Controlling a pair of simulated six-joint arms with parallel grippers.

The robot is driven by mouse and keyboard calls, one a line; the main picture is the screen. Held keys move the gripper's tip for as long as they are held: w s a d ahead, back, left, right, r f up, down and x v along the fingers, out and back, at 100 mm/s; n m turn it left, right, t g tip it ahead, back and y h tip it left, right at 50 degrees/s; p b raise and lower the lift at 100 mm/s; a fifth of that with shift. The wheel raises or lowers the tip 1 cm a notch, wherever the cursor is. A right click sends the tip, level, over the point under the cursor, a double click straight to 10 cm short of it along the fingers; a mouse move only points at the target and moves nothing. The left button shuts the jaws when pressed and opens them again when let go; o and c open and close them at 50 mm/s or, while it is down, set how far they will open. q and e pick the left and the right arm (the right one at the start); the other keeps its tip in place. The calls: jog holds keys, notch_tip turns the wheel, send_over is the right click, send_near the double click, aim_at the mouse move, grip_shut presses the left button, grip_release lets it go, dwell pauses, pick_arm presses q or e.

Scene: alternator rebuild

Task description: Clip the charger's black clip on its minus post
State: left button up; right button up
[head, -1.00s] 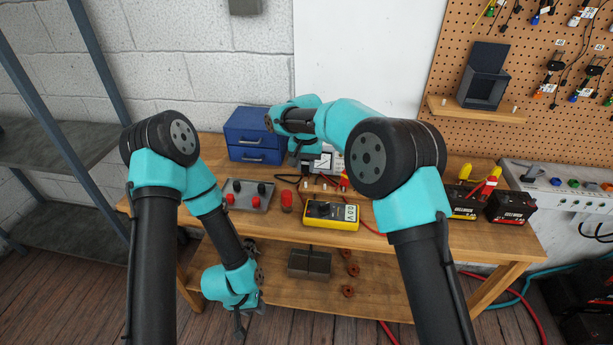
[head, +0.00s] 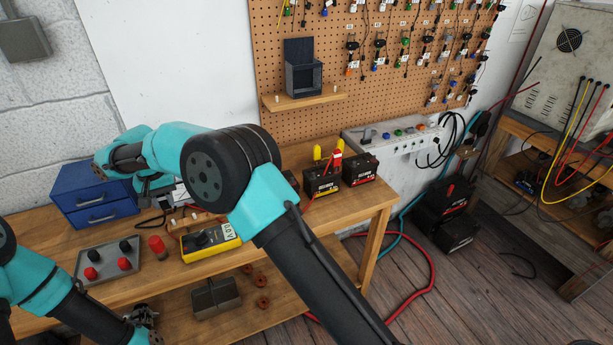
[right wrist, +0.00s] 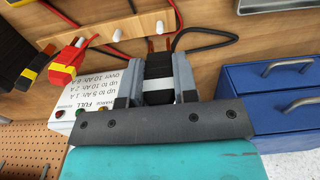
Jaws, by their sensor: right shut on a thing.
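My right gripper (right wrist: 155,75) is shut on the charger's black clip (right wrist: 158,68), which sits between its two grey fingers. The white charger (right wrist: 98,92) with printed text lies beside and under the fingers; it shows only partly behind my right arm in the head view (head: 181,193). The charger's red clip (right wrist: 66,64) is left of the gripper. Pale posts (right wrist: 115,34) stand on a wooden strip above the clip in the picture; I cannot tell which is minus. My left gripper (head: 146,317) is low at the head view's bottom left, its jaws unclear.
Blue drawers (head: 95,197) stand close beside the right gripper. A yellow multimeter (head: 211,241), a red cylinder (head: 158,247) and a grey terminal plate (head: 82,262) are on the bench. Batteries (head: 322,182) stand at its right end. Loose leads (right wrist: 205,36) loop near the clip.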

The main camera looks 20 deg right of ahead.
jog(key=shift+r, duration=0.1)
notch_tip(320, 180, up, 10)
jog(key=shift+r, duration=0.1)
jog(key=shift+d+r, duration=0.15)
jog(key=shift+r, duration=0.05)
jog(key=s+d, duration=0.2)
jog(key=d, duration=2)
jog(key=s+d, duration=0.2)
jog(key=d, duration=1.9)
send_over(313, 173)
notch_tip(313, 173, down, 5)
jog(key=shift+d+r, duration=0.1)
jog(key=shift+r, duration=0.05)
jog(key=shift+f, duration=0.4)
jog(key=shift+f, duration=0.1)
jog(key=shift+f, duration=1.05)
